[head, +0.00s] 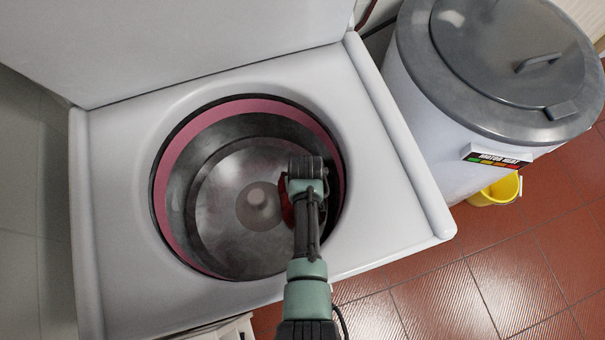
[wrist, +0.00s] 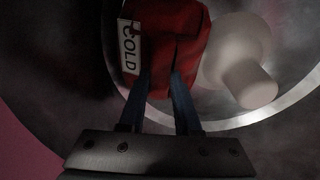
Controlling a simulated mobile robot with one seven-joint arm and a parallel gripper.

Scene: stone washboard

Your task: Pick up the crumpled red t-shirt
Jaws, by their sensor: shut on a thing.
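The crumpled red t-shirt (head: 287,204) is inside the washer drum, on its right side, mostly hidden behind my arm in the head view. In the wrist view the red cloth (wrist: 183,35) fills the top middle, with a white tag reading "COLD" on its left. My gripper (wrist: 161,80) has its two blue-grey fingers on the cloth, with red fabric between them, and is shut on it. Its fingertips are hidden in the head view. I cannot tell whether the shirt touches the drum floor.
The round drum opening (head: 160,180) with a pink inner ring surrounds my arm, its wall close on the right. A pale central post (wrist: 240,60) stands beside the shirt. The raised lid (head: 190,35) is behind. A grey-lidded drum-shaped machine (head: 440,130) and a yellow bucket (head: 497,190) stand right.

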